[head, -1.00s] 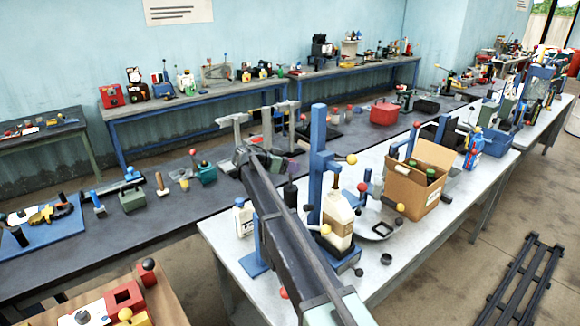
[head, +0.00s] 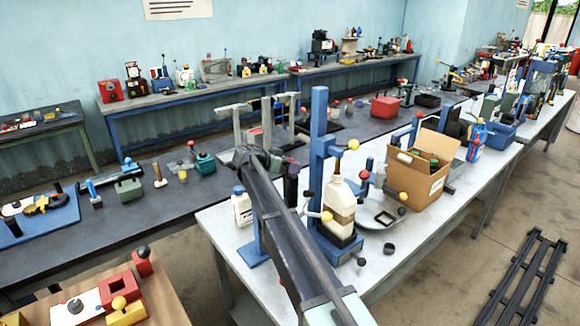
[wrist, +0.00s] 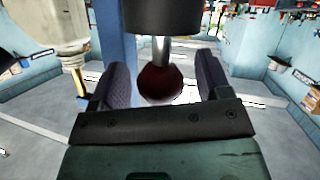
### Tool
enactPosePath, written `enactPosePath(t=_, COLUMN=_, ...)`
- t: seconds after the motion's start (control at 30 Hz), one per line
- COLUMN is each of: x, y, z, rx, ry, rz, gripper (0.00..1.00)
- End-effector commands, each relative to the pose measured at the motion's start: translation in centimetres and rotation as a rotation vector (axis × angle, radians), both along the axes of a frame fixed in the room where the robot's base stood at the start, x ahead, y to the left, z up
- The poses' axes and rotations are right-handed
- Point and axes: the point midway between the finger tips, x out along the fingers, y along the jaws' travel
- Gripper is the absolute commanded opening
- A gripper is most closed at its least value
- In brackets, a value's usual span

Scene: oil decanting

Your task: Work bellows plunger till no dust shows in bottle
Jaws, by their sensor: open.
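In the wrist view, my gripper (wrist: 164,78) is open, with one dark pad on each side of a dark red ball knob (wrist: 160,84). The knob sits at the end of a short metal rod coming out of a black cylinder (wrist: 163,14). Gaps show between the knob and both pads. A cream bottle (head: 340,205) with a brown label stands by the blue post (head: 319,125). A pale bottle shape (wrist: 47,27) shows at the upper left of the wrist view. I cannot tell whether dust shows in it.
A cardboard box (head: 415,187) holding bottles stands to the right on the white bench (head: 440,232). A white bottle with a blue cap (head: 242,208) stands left of my arm. A yellow knob (head: 352,144) juts from the post.

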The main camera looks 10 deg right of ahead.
Motion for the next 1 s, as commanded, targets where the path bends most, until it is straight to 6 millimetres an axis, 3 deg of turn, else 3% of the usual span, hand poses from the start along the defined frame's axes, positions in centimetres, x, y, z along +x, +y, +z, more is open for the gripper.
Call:
enactPosePath(t=0.17, x=-0.1, y=0.8, z=0.5, rx=-0.001, ry=0.000, rz=0.002, gripper=0.71)
enactPosePath(t=0.6, x=-1.9, y=9.2, z=4.1, rx=0.000, ry=0.001, rz=0.001, gripper=0.71)
enactPosePath(t=1.0, x=-2.1, y=9.8, z=4.1, rx=0.000, ry=0.000, rz=0.000, gripper=0.71)
